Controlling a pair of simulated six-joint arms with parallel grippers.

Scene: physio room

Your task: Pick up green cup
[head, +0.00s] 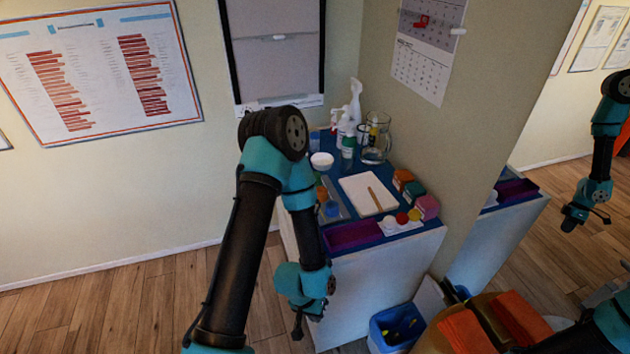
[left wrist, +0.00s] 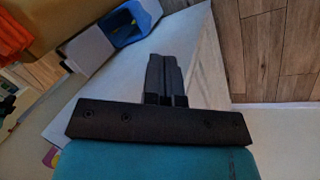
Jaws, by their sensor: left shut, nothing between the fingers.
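No green cup can be made out for certain. Small containers, one orange (head: 322,193) and one blue (head: 332,209), stand on the left part of the blue cabinet top, partly hidden by my left arm. My left gripper (head: 298,331) hangs low in front of the white cabinet (head: 375,285), below its top. In the left wrist view its two dark fingers (left wrist: 165,78) are together and empty, with the pale cabinet side behind them. My right gripper is not in view; part of my right arm shows at the bottom right.
The cabinet top holds a white bowl (head: 321,160), green bottle (head: 347,155), glass jug (head: 376,140), clipboard (head: 362,190), purple tray (head: 352,236) and several coloured blocks. A blue bin (head: 397,325) stands on the floor. A mirror at right reflects the cabinet and an arm.

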